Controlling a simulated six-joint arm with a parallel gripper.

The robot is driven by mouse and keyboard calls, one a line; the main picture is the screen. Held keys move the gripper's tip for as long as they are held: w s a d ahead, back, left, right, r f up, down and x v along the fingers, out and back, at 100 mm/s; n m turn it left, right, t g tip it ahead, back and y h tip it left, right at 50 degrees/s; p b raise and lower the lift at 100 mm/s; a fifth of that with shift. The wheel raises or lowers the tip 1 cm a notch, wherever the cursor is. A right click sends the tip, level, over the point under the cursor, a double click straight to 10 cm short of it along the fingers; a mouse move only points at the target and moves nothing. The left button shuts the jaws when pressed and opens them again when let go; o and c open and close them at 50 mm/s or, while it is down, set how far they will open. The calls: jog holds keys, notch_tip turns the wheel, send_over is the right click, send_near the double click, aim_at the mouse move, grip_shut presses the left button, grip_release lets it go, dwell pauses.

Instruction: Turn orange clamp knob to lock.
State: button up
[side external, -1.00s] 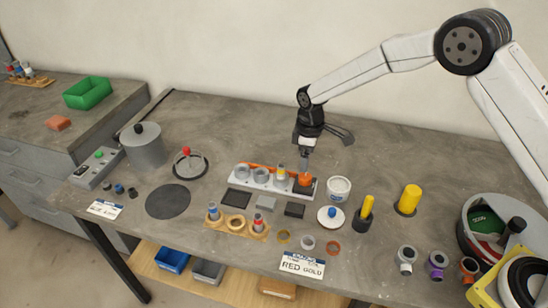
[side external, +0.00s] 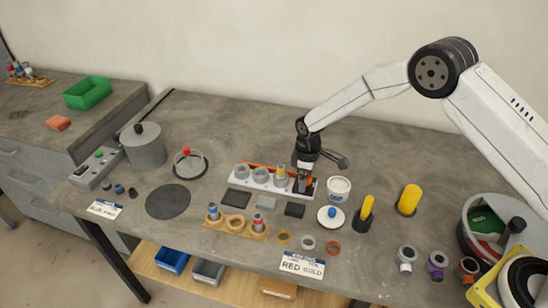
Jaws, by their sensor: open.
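The grey frame jig (side external: 242,176) lies near the middle of the bench, with several ring-shaped sockets in a row and an orange strip (side external: 256,166) along its back edge. A part with a yellow top (side external: 281,170) stands in the socket left of my gripper. My gripper (side external: 302,184) points down at the right end of the jig, low over the spot of the orange clamp knob. The knob is almost wholly hidden behind the fingers. My gripper is open; whether its fingers touch the knob cannot be told.
A white tub (side external: 338,189) stands close to the right of my gripper. In front are a wooden holder (side external: 236,226) and dark pads (side external: 294,210). A yellow-handled tool (side external: 365,211) stands farther right.

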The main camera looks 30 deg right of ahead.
grip_shut()
jog(key=shift+m, duration=0.4)
jog(key=m, duration=1.7)
dwell(0.3)
dwell(0.4)
